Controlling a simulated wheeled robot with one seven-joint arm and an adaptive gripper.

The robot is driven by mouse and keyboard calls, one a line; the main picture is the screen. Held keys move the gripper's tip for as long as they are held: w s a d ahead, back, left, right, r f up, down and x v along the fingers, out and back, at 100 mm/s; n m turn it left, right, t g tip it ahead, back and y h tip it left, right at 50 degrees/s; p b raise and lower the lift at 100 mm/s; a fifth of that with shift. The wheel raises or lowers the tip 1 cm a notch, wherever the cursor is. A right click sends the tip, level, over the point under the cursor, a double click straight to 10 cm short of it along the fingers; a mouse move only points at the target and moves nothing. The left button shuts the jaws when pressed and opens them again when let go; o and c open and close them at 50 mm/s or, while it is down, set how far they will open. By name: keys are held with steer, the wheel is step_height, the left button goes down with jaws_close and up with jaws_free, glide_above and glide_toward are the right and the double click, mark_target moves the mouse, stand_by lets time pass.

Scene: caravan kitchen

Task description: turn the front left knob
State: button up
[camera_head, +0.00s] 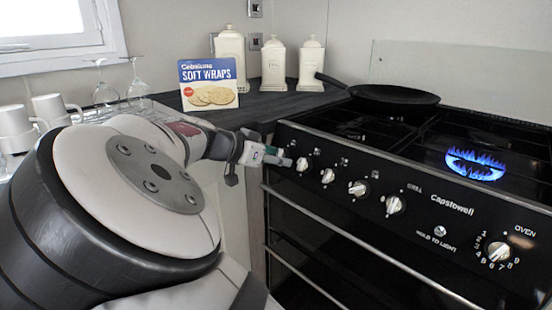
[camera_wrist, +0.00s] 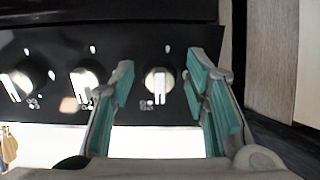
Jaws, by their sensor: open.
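The stove's black front panel carries a row of white and silver knobs. In the wrist view the picture is turned over, and this knob (camera_wrist: 158,84) shows between my two open green-padded fingers (camera_wrist: 160,75), with a gap on each side. Its grip bar points straight along the picture's vertical. I cannot tell how deep the fingertips reach around the knob.
A blue flame (camera_head: 475,165) burns on a right burner. A black pan (camera_head: 394,97) stands at the back. The oven knob (camera_head: 498,251) is far right. A soft wraps box (camera_head: 208,84), canisters (camera_head: 273,66), glasses (camera_head: 137,90) and mugs (camera_head: 50,108) stand left.

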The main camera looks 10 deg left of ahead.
steer(key=v, duration=1.2)
